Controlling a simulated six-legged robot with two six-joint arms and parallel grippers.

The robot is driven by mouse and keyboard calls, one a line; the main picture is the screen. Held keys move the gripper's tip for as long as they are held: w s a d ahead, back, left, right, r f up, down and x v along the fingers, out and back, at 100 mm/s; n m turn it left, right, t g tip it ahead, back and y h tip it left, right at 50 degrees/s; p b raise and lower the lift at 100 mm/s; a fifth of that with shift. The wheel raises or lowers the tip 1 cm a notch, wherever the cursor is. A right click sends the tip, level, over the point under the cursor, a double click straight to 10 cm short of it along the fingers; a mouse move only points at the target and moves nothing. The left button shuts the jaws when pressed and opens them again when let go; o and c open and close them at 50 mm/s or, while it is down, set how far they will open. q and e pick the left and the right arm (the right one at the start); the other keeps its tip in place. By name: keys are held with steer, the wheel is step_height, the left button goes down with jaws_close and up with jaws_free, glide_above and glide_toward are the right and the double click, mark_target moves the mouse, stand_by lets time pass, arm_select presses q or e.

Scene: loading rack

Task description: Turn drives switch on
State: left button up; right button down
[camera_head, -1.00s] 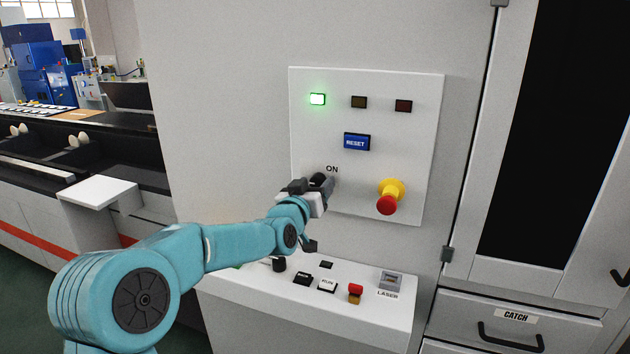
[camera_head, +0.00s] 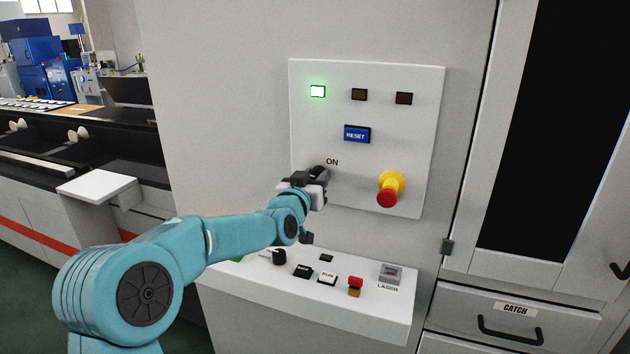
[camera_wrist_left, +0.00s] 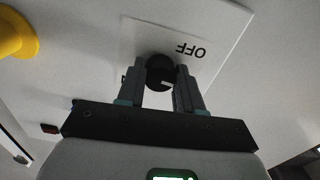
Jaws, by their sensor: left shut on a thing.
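The drives switch is a round black knob (camera_wrist_left: 160,72) on a white plate, seen in the left wrist view with a pale mark on its face. The word OFF shows upside down beside it. My left gripper (camera_wrist_left: 160,88) has its two fingers on either side of the knob and is shut on it. In the head view my left gripper (camera_head: 318,180) is at the panel just below the ON label (camera_head: 332,161) and hides most of the switch. My right gripper is not in view.
The upright panel (camera_head: 410,120) carries a lit green lamp (camera_head: 317,91), two dark lamps, a blue RESET button (camera_head: 357,134) and a red and yellow emergency stop (camera_head: 389,190) right of the gripper. A lower console (camera_head: 385,315) holds several controls.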

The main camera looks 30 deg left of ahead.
arm_select(q)
steer(key=m+b, duration=0.1)
steer(key=m, duration=1.5)
steer(key=shift+p, duration=0.35)
steer(key=shift+m, duration=0.4)
steer(key=o, duration=1)
steer(key=shift+o, duration=0.2)
